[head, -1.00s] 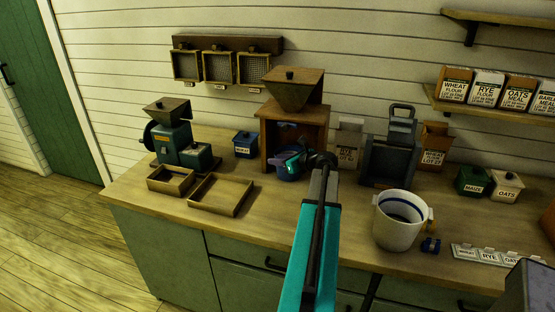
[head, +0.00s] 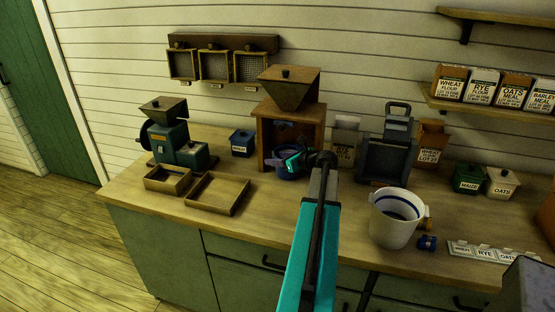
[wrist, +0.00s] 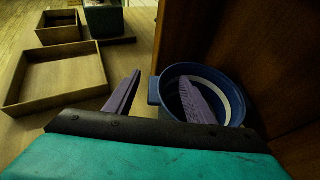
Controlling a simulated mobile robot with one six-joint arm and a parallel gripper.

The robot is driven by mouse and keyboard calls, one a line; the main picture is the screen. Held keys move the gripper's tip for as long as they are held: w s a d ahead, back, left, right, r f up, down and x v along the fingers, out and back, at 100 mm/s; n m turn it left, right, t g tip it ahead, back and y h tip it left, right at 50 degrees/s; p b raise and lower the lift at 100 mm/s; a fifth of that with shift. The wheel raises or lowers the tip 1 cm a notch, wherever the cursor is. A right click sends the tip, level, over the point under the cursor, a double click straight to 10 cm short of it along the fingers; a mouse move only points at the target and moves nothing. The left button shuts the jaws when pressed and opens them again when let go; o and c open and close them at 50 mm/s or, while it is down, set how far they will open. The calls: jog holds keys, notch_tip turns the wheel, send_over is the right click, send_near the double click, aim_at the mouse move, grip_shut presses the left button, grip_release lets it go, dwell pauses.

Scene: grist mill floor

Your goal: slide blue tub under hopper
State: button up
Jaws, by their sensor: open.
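The blue tub (head: 287,173) sits at the open front of the wooden stand, below the wooden hopper (head: 290,89). The arm and gripper partly cover it in the head view. In the wrist view the tub (wrist: 166,78) is round, with a pale inner ring and a small lug on its left side. My gripper (head: 296,160) is at the tub. In the wrist view its purple fingers (wrist: 158,95) are apart, one outside the tub's left side and one over its opening. I cannot tell whether either finger touches the tub.
The wooden stand's walls (wrist: 205,35) rise close beside the tub. Two shallow wooden trays (head: 217,194) and a small mill (head: 164,140) stand to the left. A white bucket (head: 391,228) and a dark grey device (head: 385,160) stand to the right. The counter front is mostly clear.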

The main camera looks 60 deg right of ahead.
jog(key=b+v, duration=0.2)
jog(key=v, duration=1.1)
jog(key=shift+s+r, duration=0.2)
jog(key=shift+s, duration=0.1)
